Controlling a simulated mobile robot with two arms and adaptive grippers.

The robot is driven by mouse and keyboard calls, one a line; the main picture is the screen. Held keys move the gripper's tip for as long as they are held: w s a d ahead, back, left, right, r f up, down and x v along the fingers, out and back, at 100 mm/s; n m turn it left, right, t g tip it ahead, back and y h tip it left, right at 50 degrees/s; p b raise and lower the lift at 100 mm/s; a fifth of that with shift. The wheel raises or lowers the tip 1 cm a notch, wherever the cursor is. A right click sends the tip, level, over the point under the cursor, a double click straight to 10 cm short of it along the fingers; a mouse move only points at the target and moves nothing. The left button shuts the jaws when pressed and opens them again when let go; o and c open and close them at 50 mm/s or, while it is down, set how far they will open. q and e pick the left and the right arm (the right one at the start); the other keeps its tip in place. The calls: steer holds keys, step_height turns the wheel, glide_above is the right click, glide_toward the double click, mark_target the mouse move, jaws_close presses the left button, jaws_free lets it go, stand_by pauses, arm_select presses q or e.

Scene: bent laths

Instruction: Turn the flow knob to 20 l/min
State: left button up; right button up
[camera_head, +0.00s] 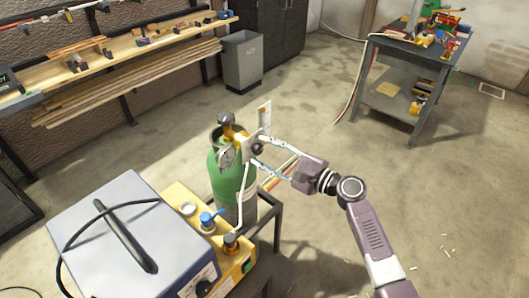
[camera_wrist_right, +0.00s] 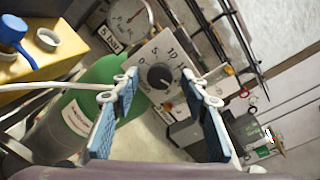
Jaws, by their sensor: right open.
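The flow knob (camera_head: 257,149) is a dark round knob on a pale dial plate on the green gas cylinder's fittings. In the right wrist view the knob (camera_wrist_right: 160,76) sits in the middle of the plate (camera_wrist_right: 178,42), with the numbers 5 and 10 legible near it. I cannot tell where its pointer stands. My right gripper (camera_wrist_right: 159,80) is open, its two fingers on either side of the knob. Whether they touch it is unclear. The same gripper (camera_head: 262,151) shows in the head view, reaching in from the right. My left gripper is not in view.
The green cylinder (camera_head: 226,182) stands beside a grey machine (camera_head: 95,240) and a yellow box (camera_head: 180,199) with a blue valve (camera_head: 207,218). A round gauge (camera_wrist_right: 127,18) sits next to the dial plate. A workbench (camera_head: 385,105) stands at the back right. Floor on the right is mostly clear.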

steer(key=v, duration=1.1)
steer(key=shift+s+d, duration=0.25)
steer(key=shift+d, duration=0.05)
